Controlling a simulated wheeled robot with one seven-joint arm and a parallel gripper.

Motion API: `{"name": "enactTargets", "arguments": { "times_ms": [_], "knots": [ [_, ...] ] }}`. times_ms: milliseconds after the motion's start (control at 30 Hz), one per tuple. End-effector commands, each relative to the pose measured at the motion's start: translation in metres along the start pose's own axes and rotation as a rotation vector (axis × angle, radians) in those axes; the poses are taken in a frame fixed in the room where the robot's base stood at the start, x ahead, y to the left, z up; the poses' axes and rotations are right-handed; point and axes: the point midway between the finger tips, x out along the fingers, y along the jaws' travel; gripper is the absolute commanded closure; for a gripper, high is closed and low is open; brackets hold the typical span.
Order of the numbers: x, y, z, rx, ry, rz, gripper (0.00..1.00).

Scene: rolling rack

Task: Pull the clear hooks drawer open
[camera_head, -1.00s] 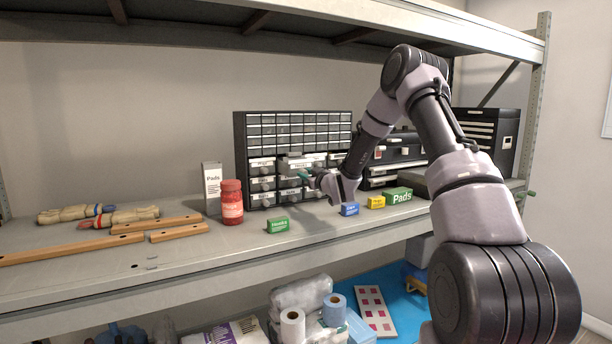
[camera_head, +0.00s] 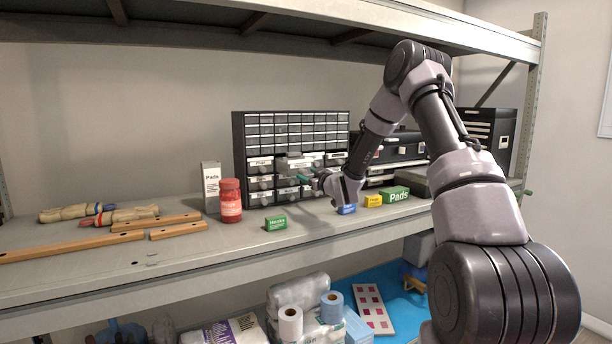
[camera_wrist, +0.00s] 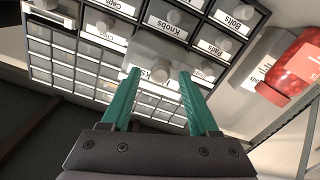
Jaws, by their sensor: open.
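The dark drawer cabinet (camera_head: 240,150) stands at the back of the shelf, with small drawers above and larger labelled clear drawers below. The clear hooks drawer (camera_head: 298,163) is in the upper labelled row and appears to stand out from its neighbours. In the wrist view the hooks drawer (camera_wrist: 150,48) shows larger than those around it, its label ending in "ks" partly hidden. My gripper (camera_head: 304,178) is open in front of the cabinet. In the wrist view its two green fingers (camera_wrist: 160,76) lie either side of this drawer's knob; I cannot tell whether they touch it.
A red jar (camera_head: 231,201) and a white Pads box (camera_head: 211,187) stand left of the cabinet. Small green (camera_head: 276,223), blue (camera_head: 347,209) and yellow (camera_head: 373,201) boxes and a green Pads box (camera_head: 395,194) sit in front. Black toolboxes (camera_head: 490,140) stand right.

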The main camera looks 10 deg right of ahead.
Motion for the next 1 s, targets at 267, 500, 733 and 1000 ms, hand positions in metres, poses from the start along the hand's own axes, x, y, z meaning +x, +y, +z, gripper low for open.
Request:
{"name": "enactTargets", "arguments": {
  "times_ms": [267, 500, 733, 1000],
  "knots": [
    [-0.058, 0.001, 0.000, 0.001, -0.002, 0.001, 0.39],
    [-0.086, 0.000, 0.000, 0.000, -0.001, 0.000, 0.39],
    [-0.091, -0.001, 0.000, 0.001, 0.000, -0.001, 0.39],
    [-0.092, 0.004, -0.008, 0.003, -0.026, 0.002, 0.39]
  ]
}}
